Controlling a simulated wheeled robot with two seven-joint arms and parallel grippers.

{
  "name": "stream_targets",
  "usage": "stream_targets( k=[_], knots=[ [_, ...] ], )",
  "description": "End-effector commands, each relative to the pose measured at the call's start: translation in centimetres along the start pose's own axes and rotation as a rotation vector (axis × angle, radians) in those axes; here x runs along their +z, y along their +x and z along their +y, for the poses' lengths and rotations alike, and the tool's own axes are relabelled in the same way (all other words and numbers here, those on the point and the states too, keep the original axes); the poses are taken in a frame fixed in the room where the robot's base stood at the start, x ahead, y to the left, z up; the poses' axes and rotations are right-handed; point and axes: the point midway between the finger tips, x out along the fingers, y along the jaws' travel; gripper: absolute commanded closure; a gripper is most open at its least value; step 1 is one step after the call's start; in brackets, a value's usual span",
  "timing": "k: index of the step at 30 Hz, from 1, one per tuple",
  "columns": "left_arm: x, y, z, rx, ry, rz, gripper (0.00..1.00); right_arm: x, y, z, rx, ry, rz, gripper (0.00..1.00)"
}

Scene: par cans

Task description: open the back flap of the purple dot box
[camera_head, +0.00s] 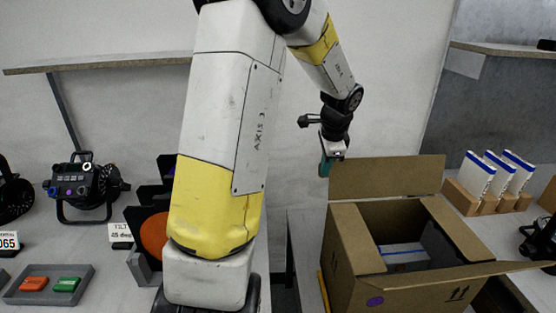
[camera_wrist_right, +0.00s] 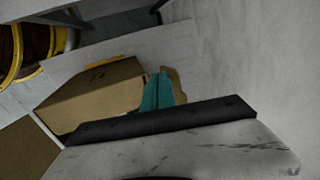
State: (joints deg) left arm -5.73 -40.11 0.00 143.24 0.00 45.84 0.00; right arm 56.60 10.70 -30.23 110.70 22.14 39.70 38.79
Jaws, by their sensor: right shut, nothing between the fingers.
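The purple dot box (camera_head: 400,295) is an open cardboard carton at the lower right of the head view, with a purple dot (camera_head: 375,301) on its near face. Its back flap (camera_head: 388,177) stands up at the far side, raised clear of the opening. My right gripper (camera_head: 325,167), with teal fingers, is shut and empty by the flap's upper left end; I cannot tell if it touches. In the right wrist view the teal fingers (camera_wrist_right: 157,92) show in front of cardboard (camera_wrist_right: 95,88), partly hidden by a dark bar. My left gripper is not in view.
A white and blue carton (camera_head: 404,255) lies inside the box. White, blue-edged packs (camera_head: 476,172) stand in wooden holders to the right. A stage light (camera_head: 82,187) and a grey tray (camera_head: 48,284) with red and green pieces are at left. My arm crosses the middle.

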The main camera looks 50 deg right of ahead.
Motion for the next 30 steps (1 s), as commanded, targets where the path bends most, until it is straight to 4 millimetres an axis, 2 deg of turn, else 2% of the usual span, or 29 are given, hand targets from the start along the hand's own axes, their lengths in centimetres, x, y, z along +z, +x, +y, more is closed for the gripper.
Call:
stream_targets(
  k=[11,27,30],
  knots=[
    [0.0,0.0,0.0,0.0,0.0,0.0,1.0,0.0,0.4,-1.0,0.071,-0.004,0.001,1.0],
    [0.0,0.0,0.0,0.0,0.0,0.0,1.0,-0.1,3.3,-5.2,0.476,-0.002,0.004,1.0],
    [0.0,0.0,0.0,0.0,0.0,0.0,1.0,-0.1,3.7,-5.7,0.475,0.0,0.002,1.0]
  ],
)
